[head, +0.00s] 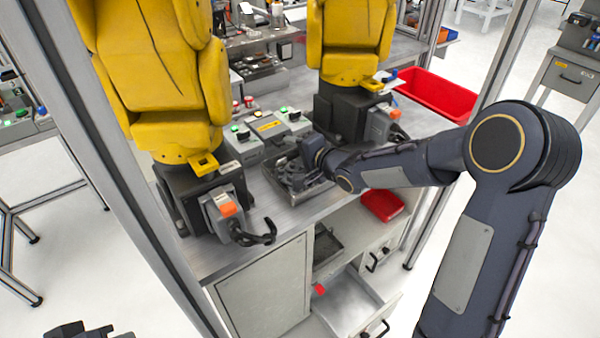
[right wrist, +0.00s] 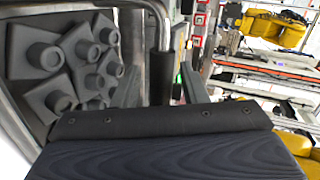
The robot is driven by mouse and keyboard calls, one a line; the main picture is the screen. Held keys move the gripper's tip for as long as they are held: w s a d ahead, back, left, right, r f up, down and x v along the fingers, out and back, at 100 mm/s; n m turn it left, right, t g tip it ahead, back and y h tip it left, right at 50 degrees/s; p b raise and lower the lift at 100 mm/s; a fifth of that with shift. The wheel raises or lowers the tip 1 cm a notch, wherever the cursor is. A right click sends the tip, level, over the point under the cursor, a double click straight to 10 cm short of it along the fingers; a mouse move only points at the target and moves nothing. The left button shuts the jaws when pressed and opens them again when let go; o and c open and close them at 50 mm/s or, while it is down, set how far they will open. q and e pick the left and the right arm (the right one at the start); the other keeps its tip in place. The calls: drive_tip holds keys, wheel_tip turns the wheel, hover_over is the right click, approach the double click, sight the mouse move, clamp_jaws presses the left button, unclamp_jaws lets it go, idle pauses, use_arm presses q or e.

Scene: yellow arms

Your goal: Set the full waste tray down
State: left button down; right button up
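The waste tray (head: 283,189) is a shallow metal tray on the bench between the two yellow arms. It holds several dark grey parts, which fill much of the right wrist view's left side; the tray's metal rim (right wrist: 138,4) runs along the top there. My right gripper (right wrist: 162,82) is at the tray's right side, its fingers apart on either side of a dark upright bar, with a gap showing beside the bar. In the head view my right wrist hides the fingers and part of the tray. My left gripper (head: 85,331) is only partly in view at the bottom left.
A yellow arm stands left (head: 165,90) and another right (head: 348,40) of the tray. A control box (head: 268,127) with buttons is behind it. A small red bin (head: 382,204) is at the bench's front right. An open drawer (head: 350,305) sticks out below. A metal post crosses the left.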

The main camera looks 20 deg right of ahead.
clamp_jaws()
drive_tip(key=shift+f, duration=0.1)
idle(1.0)
